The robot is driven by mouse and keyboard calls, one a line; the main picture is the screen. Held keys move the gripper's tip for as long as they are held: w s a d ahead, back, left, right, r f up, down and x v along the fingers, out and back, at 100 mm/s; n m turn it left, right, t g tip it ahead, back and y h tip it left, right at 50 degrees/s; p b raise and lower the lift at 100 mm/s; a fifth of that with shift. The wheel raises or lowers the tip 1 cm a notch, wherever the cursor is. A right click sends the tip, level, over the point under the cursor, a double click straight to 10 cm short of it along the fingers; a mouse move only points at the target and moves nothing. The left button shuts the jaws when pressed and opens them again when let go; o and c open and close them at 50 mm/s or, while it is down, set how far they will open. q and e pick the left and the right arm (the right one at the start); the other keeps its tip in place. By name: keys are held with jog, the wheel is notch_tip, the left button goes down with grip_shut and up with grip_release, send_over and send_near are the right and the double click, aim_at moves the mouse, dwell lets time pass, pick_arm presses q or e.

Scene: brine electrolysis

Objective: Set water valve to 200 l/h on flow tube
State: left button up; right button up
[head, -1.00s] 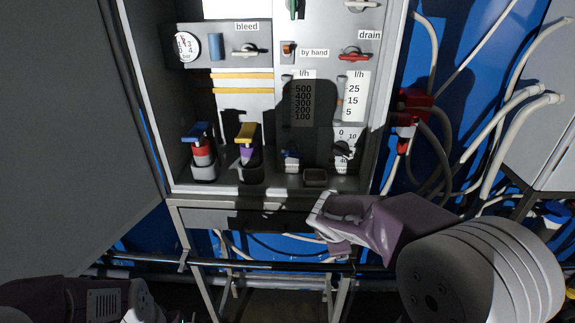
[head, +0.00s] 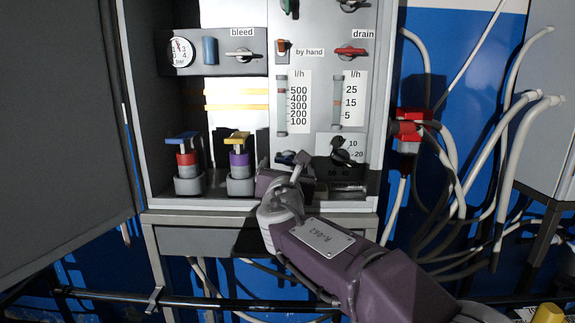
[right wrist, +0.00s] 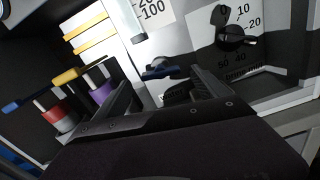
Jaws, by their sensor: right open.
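The water flow tube (head: 282,108), with a scale from 100 to 500 l/h, stands upright on the panel; its lower end shows in the right wrist view (right wrist: 134,22). In the right wrist view the blue valve (right wrist: 160,72) lies between and just beyond the fingers. My right gripper (head: 281,177) is open and empty; its fingers also show in the right wrist view (right wrist: 163,96). My left gripper is not in view.
Right of the tube are a second flow tube (head: 338,100) and a black dial knob (head: 341,157). Red-and-blue (head: 187,165) and purple-and-yellow (head: 239,163) fittings stand on the left. Hoses (head: 440,170) hang right of the cabinet.

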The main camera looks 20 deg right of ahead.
aim_at(288, 160)
jog(key=x, duration=0.5)
jog(key=shift+w+d+p, duration=0.1)
jog(key=shift+w+p, duration=0.15)
jog(key=shift+p, duration=0.1)
jog(key=c, duration=1.4)
jog(key=shift+f, duration=0.1)
